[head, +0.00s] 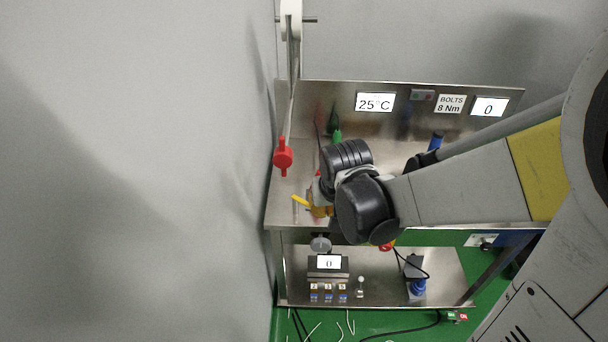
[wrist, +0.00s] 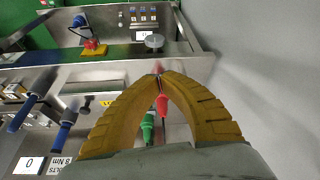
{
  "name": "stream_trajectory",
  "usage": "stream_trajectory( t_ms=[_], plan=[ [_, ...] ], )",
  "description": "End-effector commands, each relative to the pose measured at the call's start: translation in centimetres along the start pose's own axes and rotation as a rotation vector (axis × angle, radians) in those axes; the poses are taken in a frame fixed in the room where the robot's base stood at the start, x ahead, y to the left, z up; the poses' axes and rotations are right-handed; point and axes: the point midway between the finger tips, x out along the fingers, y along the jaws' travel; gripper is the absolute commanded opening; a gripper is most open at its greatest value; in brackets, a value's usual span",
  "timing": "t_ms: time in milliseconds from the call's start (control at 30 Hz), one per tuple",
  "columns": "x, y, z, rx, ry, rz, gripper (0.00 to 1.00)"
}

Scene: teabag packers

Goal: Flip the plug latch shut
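My gripper (wrist: 158,76) has its two yellow fingers brought together at the tips in the wrist view. Nothing is clearly held between them. In the head view my gripper (head: 300,203) is over the bench's left front part, partly hidden by my wrist. A blue plug (head: 417,287) with a black cable sits at a grey socket box (head: 413,266) on the lower shelf; the plug also shows in the wrist view (wrist: 79,20). My gripper is apart from it. I cannot tell the latch apart or its position.
A red piece (head: 283,157) hangs left of the bench. A red-and-yellow button (wrist: 93,47) is by the front edge. Red (wrist: 162,104) and green (wrist: 148,127) handled tools show between my fingers. A counter box (head: 328,264) stands on the lower shelf. A grey wall is left.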

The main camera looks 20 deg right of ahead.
Motion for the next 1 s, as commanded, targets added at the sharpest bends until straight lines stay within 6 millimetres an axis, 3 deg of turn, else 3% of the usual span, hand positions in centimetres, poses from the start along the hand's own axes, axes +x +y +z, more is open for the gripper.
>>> stream_trajectory(
  t_ms=[167,533,733,1000],
  plan=[
    [2.5,0.0,0.1,0.000,0.000,0.000,0.00],
    [10.3,0.0,0.1,0.000,0.000,0.000,0.00],
    [11.0,0.0,-2.7,0.001,0.000,0.000,0.00],
    [11.2,0.0,-3.8,0.000,0.000,0.000,0.00]
  ],
)
